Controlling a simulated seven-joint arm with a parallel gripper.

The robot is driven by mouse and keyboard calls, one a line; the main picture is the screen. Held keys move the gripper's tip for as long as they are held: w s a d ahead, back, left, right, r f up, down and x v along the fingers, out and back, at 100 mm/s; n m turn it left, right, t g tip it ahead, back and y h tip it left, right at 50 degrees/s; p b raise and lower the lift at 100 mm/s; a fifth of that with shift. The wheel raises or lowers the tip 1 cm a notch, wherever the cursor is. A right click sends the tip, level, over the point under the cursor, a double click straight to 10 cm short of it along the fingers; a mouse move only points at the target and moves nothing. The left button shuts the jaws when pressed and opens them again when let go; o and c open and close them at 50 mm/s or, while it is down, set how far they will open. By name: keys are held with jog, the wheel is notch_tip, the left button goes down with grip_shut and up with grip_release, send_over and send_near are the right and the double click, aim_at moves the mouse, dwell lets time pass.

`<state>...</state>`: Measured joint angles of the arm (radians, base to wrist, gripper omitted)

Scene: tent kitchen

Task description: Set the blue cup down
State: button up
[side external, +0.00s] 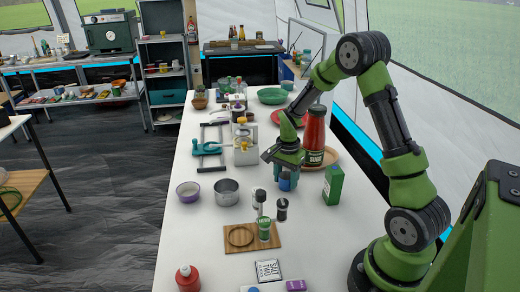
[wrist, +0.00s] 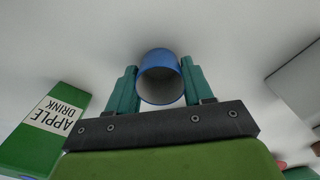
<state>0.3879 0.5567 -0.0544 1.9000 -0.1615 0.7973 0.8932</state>
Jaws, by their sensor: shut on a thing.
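The blue cup (side external: 284,184) is between the fingers of my gripper (side external: 288,176), low over the white table (side external: 200,255). In the wrist view the blue cup (wrist: 159,76) shows its round opening, and the teal fingers of my gripper (wrist: 159,90) press on it from both sides. The inside of the cup looks empty. I cannot tell whether the cup's base touches the table.
A green apple drink carton (side external: 333,184) stands just right of the cup; it also shows in the wrist view (wrist: 45,125). A red bottle (side external: 314,137) stands behind. A dark-topped shaker (side external: 282,209) and a metal pot (side external: 226,192) are nearby.

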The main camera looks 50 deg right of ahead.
jog(key=o, duration=1)
jog(key=shift+f, duration=0.1)
notch_tip(320, 180, up, 12)
jog(key=s+a+r+n+t, duration=0.2)
jog(key=s+a+r+n, duration=0.1)
jog(key=a, duration=0.3)
jog(key=s+a+r+n+t+y, duration=0.1)
jog(key=s+a+r+n+t, duration=0.1)
jog(key=s+a+r+n, duration=0.2)
jog(key=s+a+r+n+t+y, duration=0.1)
jog(key=s+a+r+n+t, duration=0.2)
jog(key=s+a+n, duration=0.3)
jog(key=shift+s+a+r+n, duration=0.15)
jog(key=shift+a+r+n, duration=0.45)
jog(key=shift+a, duration=1.55)
jog(key=shift+r, duration=0.15)
